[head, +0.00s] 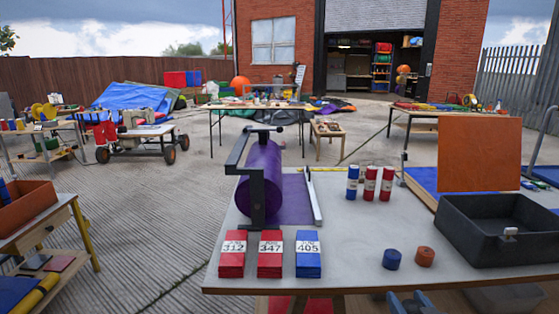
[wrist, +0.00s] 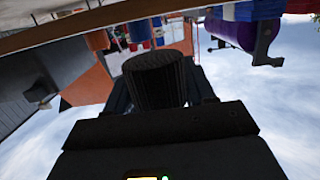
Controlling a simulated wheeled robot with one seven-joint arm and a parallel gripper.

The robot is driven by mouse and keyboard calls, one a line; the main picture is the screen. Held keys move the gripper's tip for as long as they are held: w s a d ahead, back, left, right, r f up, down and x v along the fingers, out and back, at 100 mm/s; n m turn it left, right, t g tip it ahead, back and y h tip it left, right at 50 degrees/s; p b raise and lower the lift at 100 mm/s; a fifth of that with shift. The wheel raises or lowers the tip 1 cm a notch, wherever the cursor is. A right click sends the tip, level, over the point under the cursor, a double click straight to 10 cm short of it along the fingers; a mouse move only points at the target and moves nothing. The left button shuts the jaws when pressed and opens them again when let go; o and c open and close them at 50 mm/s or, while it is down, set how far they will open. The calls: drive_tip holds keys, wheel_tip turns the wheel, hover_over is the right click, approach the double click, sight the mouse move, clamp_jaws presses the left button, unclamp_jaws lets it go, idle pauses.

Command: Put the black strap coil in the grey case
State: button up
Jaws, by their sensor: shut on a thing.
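The grey case (head: 487,250) is a dark grey open box at the right end of the grey-topped table, with a light latch on its front. It also shows upside down at the left of the wrist view (wrist: 30,60). The black strap coil (wrist: 155,80) is a ribbed dark cylinder in the middle of the wrist view. My gripper (wrist: 160,92) is shut on it, with dark fingers on both sides. The coil is held clear of the table and apart from the case. The coil is not visible in the head view.
On the table (head: 345,255) are a purple roll (head: 262,180) in a black stand, red and blue numbered stacks (head: 270,255), several upright cylinders (head: 370,183), a blue coil (head: 391,259) and an orange coil (head: 425,256). An orange panel (head: 478,155) stands behind the case.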

drive_tip(key=s+a+f, duration=0.2)
drive_tip(key=s+f, duration=0.4)
drive_tip(key=s+a+f, duration=0.3)
drive_tip(key=s+f, duration=0.3)
drive_tip(key=f, duration=0.1)
drive_tip(key=shift+s+a+f, duration=0.25)
drive_tip(key=shift+s+f, duration=0.05)
drive_tip(key=shift+s, duration=0.1)
